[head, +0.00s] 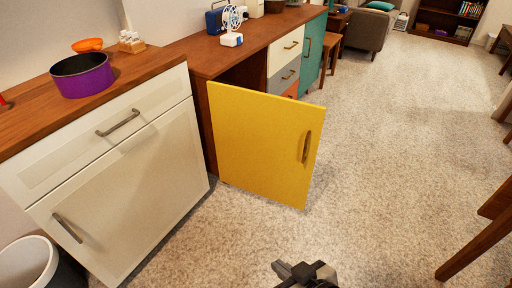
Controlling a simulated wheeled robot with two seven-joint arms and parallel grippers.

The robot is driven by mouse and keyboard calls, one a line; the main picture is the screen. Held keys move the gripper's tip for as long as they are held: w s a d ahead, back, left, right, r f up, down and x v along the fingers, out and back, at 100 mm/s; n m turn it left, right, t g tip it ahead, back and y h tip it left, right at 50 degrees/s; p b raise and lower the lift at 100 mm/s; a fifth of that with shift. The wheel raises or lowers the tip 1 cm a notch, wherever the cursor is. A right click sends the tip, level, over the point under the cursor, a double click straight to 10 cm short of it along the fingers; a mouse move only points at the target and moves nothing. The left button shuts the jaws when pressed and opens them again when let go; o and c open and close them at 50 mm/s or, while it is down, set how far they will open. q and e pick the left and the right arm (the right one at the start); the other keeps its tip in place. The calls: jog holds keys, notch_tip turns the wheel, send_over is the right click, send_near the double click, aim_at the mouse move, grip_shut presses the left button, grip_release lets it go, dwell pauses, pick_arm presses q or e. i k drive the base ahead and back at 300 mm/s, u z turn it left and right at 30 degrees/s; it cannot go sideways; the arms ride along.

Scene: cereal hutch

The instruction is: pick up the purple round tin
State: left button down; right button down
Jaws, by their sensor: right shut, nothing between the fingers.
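The purple round tin (83,76) stands on the wooden top of the white cabinet at the upper left. It is open at the top and its inside looks dark. My right gripper (298,268) shows at the bottom edge, low over the carpet and far from the tin. It is shut and empty. My left gripper is not in view.
A yellow cabinet door (262,143) stands open into the room. An orange bowl (88,45) and a small rack (131,42) are behind the tin. A bin (28,262) stands lower left.

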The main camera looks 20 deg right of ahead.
aim_at(87, 75)
jog(key=z, duration=0.55)
jog(key=i, duration=1.1)
jog(key=u, duration=0.15)
